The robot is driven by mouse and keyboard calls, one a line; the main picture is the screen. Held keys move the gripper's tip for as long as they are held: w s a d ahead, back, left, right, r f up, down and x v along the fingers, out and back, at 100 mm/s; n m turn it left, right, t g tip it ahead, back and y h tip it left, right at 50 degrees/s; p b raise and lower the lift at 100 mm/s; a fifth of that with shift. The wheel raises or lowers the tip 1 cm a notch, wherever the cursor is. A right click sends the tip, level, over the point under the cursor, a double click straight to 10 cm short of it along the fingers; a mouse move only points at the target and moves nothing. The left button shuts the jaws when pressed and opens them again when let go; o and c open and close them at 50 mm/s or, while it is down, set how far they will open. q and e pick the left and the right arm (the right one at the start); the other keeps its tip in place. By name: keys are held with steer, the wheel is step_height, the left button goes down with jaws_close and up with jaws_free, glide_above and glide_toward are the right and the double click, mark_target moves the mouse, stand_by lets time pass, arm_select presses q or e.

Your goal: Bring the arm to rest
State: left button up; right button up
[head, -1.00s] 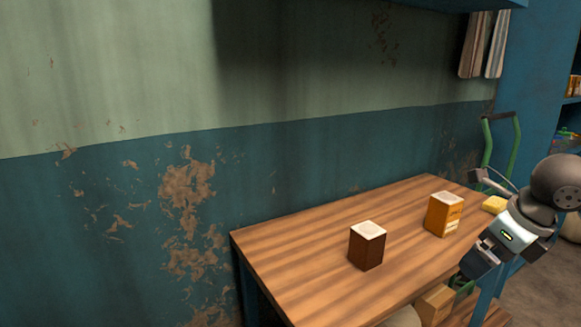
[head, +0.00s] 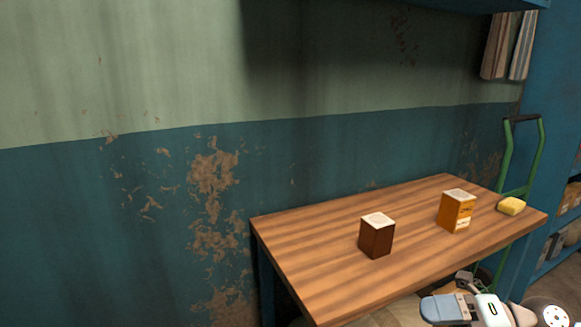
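My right gripper (head: 455,294) is at the bottom right of the head view, in front of the table's near edge. Its fingers look apart and nothing shows between them. The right arm's grey wrist is partly cut off by the bottom edge of the picture. My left gripper is not in view.
A wooden table (head: 325,270) stands against the worn green and blue wall. On it are a dark brown carton (head: 376,238), an orange carton (head: 456,212) and a yellow sponge-like block (head: 511,206). A green hand truck (head: 507,160) stands behind its right end. Blue shelves (head: 556,245) are at far right.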

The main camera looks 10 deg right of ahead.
step_height(320, 180, down, 13)
steer(key=a+m+t+h, duration=0.2)
steer(key=m+t+h, duration=0.85)
steer(key=m, duration=1.35)
steer(key=s+a+f+m+g, duration=0.2)
steer(key=s+a+f+m, duration=0.2)
steer(key=f, duration=0.3)
steer(key=s+a+f+m+g, duration=0.2)
steer(key=s+a+f+m, duration=0.15)
steer(key=f, duration=0.25)
arm_select(q)
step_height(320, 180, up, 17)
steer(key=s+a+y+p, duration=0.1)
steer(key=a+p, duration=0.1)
steer(key=p, duration=2.7)
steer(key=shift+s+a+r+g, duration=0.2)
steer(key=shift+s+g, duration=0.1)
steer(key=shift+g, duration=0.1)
arm_select(e)
steer(key=s+d+r+h, duration=0.1)
steer(key=d+r+h, duration=0.1)
steer(key=r, duration=1.5)
steer(key=shift+d+r, duration=0.25)
steer(key=shift+d, duration=0.3)
